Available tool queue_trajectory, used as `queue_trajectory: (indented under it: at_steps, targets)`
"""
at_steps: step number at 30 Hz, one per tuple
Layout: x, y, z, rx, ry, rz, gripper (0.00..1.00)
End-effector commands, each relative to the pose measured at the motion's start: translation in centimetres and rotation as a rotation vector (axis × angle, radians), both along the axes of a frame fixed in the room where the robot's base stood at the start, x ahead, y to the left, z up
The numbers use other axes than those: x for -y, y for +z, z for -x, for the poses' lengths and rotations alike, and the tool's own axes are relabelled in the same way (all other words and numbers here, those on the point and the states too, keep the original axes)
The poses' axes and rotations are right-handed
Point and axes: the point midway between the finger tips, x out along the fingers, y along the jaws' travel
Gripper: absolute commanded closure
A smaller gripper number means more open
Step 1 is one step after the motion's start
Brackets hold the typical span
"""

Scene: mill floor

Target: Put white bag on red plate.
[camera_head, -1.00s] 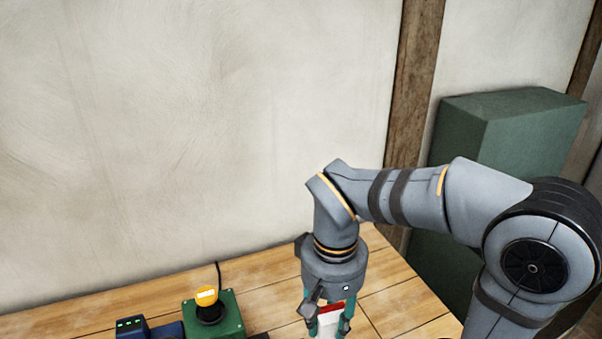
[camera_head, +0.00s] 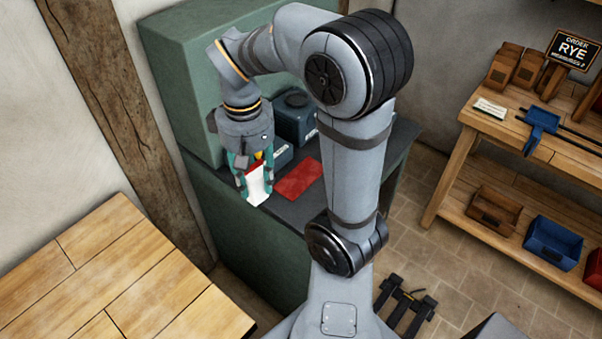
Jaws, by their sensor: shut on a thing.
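My gripper (camera_head: 255,188) is shut on the white bag (camera_head: 257,185), which shows between its teal fingers with some red and yellow near its top. It hangs over the left part of a dark counter top. The red plate (camera_head: 298,180) lies flat on that counter, just right of the bag. The bag and plate look apart in the picture. I cannot tell how high the bag is above the counter. My arm passes to the right of the plate.
Dark grey-blue equipment (camera_head: 295,116) stands on the counter behind the plate. A tall green cabinet (camera_head: 170,70) rises behind and left of my gripper. A wooden table (camera_head: 120,270) is at lower left. A wooden bench (camera_head: 530,140) with bins stands at right.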

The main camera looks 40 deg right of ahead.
Motion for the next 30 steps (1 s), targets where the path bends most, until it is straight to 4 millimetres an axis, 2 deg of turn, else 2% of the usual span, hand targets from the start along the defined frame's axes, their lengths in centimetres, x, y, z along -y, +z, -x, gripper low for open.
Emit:
queue_trajectory:
  at_steps: [1, 6, 9, 12, 17, 30]
  targets:
    - [2.7, -1.0, -0.3, -0.004, -0.006, -0.001, 1.00]
    - [10.7, -3.1, 0.2, -0.003, 0.039, -0.003, 0.99]
    - [14.2, -4.0, 1.2, -0.001, 0.062, -0.003, 0.99]
    - [16.4, -4.5, 2.0, 0.001, 0.078, -0.003, 1.00]
    - [18.0, -5.4, 1.8, -0.001, 0.095, -0.004, 1.00]
    - [19.4, -10.7, -7.2, -0.001, 0.096, -0.004, 1.00]
